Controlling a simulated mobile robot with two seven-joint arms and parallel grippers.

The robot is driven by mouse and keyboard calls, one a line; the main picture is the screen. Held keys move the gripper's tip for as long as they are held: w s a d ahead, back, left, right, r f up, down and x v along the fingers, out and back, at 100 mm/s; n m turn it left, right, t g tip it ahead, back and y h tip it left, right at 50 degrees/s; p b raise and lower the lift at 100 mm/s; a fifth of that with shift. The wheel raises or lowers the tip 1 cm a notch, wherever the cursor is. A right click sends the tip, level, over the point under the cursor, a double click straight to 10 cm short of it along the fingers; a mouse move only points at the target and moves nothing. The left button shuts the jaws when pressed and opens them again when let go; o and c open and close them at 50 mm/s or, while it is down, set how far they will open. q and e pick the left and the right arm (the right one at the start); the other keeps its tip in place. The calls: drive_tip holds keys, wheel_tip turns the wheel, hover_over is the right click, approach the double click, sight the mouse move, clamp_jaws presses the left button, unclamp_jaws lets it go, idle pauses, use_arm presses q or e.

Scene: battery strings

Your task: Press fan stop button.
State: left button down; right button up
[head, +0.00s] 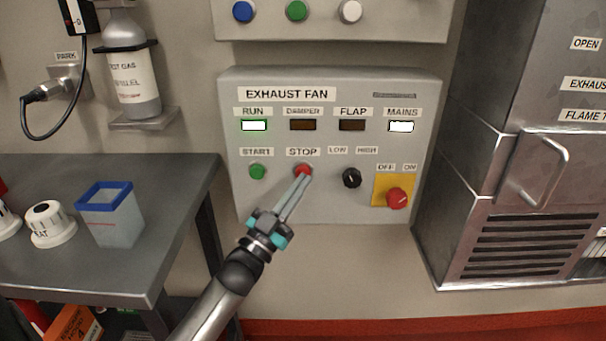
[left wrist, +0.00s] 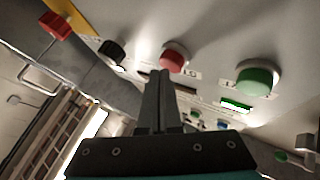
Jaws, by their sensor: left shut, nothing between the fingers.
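The red stop button (head: 303,169) is on the grey exhaust fan panel (head: 340,205), under the STOP label. The green start button (head: 257,171) is to its left. My left gripper (head: 303,176) is shut and empty, its fingertips at the lower edge of the stop button in the head view. In the left wrist view the shut fingers (left wrist: 160,76) end close beside the red button (left wrist: 174,52), with the green button (left wrist: 258,79) to the right. I cannot tell whether the tips touch the button. The RUN lamp (head: 254,126) is lit. My right gripper is not in view.
The MAINS lamp (head: 401,127) is lit; the damper and flap lamps are dark. A black knob (head: 351,178) and a red switch (head: 397,198) are right of the stop button. A table (head: 165,215) stands left and a metal cabinet (head: 500,165) right.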

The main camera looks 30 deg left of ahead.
use_arm(q)
drive_tip(key=shift+w+a, duration=0.35)
drive_tip(key=shift+w, duration=0.2)
idle(0.4)
drive_tip(key=shift+s+d, duration=0.1)
drive_tip(key=shift+s, duration=0.05)
idle(0.3)
drive_tip(key=shift+s+d+p, duration=0.5)
drive_tip(key=shift+s, duration=0.35)
drive_tip(key=s+d+p, duration=0.1)
drive_tip(key=s+p, duration=0.1)
drive_tip(key=s+d, duration=0.1)
drive_tip(key=s, duration=0.1)
drive_tip(key=shift+s+d+p, duration=0.1)
drive_tip(key=shift+d+p, duration=0.25)
drive_tip(key=shift+p, duration=0.05)
idle(0.4)
